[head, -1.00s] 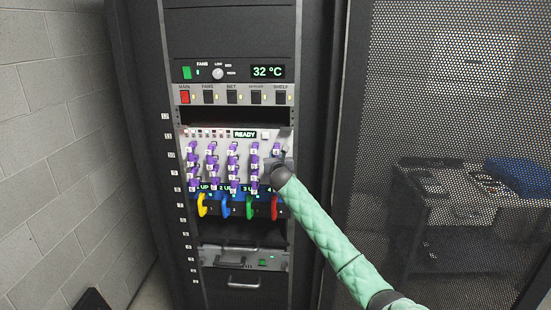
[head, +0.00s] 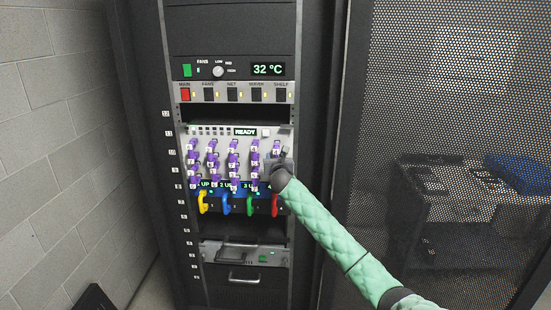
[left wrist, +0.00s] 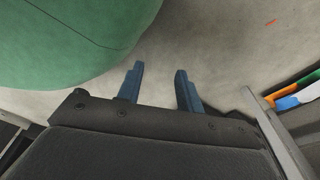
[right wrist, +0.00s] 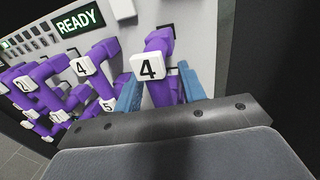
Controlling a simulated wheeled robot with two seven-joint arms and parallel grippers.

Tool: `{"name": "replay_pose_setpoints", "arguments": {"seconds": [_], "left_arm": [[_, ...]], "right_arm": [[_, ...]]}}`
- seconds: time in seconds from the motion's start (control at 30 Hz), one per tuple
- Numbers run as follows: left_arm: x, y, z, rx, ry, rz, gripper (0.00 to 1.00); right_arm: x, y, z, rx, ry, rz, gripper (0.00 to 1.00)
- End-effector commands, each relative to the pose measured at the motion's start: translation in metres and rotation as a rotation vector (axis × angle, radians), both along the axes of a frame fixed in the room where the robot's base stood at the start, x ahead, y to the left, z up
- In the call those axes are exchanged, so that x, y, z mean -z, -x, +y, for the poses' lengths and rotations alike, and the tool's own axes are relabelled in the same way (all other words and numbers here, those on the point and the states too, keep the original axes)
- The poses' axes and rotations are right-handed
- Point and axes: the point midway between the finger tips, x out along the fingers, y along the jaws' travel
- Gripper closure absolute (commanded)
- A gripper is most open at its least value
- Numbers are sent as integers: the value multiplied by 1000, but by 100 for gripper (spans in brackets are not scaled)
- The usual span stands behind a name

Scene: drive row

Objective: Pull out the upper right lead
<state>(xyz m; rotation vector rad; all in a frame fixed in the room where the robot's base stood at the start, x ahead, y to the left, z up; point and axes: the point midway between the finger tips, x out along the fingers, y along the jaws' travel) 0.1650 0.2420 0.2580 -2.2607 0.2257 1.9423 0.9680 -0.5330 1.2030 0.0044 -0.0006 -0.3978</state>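The upper right lead is a purple plug with a white "4" tag; it shows at the right end of the top row in the head view (head: 277,150). In the right wrist view the lead (right wrist: 162,42) stands between my right gripper's blue fingers (right wrist: 160,88), one on each side. The fingers look apart, about as wide as the lead; contact is unclear. My right gripper (head: 272,165) is at the panel's right side in the head view. My left gripper (left wrist: 158,82) is open and empty above the floor, outside the head view.
Several other purple leads (head: 212,157) stand in close columns left of mine. A second "4"-tagged lead (right wrist: 82,67) is near the left finger. Coloured handles (head: 226,203) hang below. A mesh door (head: 450,100) stands open at the right.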

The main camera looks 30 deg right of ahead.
Motion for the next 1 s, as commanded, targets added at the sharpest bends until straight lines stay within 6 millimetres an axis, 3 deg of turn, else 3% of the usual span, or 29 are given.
{"name": "replay_pose_setpoints", "arguments": {"seconds": [0.33, 0.43, 0.7, 1.0], "left_arm": [[6, -4, 0, -1, -1, 2, 64], [-1, -27, -1, 0, -1, -21, 64], [-10, -63, -10, -1, 5, -45, 64], [-16, -73, -12, -1, 6, -51, 64]], "right_arm": [[3, 13, 5, -1, 0, -1, 59], [3, 27, 11, -2, 2, -2, 59], [2, 62, 25, 0, 1, -1, 59], [0, 73, 30, 0, 0, 0, 59]]}}
